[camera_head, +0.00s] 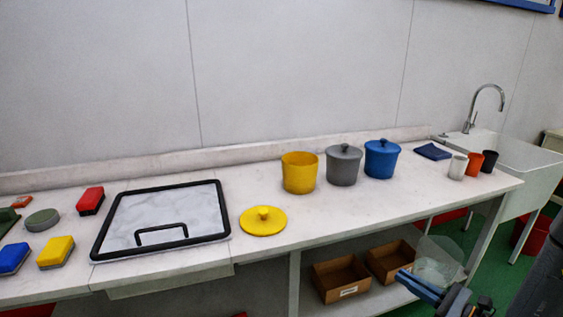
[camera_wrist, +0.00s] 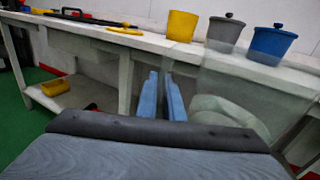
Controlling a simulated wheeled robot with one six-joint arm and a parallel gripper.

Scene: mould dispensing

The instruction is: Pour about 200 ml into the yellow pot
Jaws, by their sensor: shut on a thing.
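The yellow pot (camera_head: 299,174) stands upright and uncovered on the counter, left of the grey and blue pots; it also shows in the wrist view (camera_wrist: 181,26). Its yellow lid (camera_head: 263,220) lies on the counter in front of it, to the left. My gripper (camera_head: 408,279), with blue fingers, is low at the right, in front of the counter. In the wrist view, its fingers (camera_wrist: 162,88) are shut on a clear jug (camera_wrist: 235,85), which extends to their right. A pale curved shape shows low in the jug; I cannot tell the liquid level.
The lidded grey pot (camera_head: 343,168) and lidded blue pot (camera_head: 381,161) stand close to the yellow pot's right. Several cups (camera_head: 474,165) stand near the sink. A black-framed panel (camera_head: 165,217) lies left of the lid. Brown boxes (camera_head: 340,279) sit on the lower shelf.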

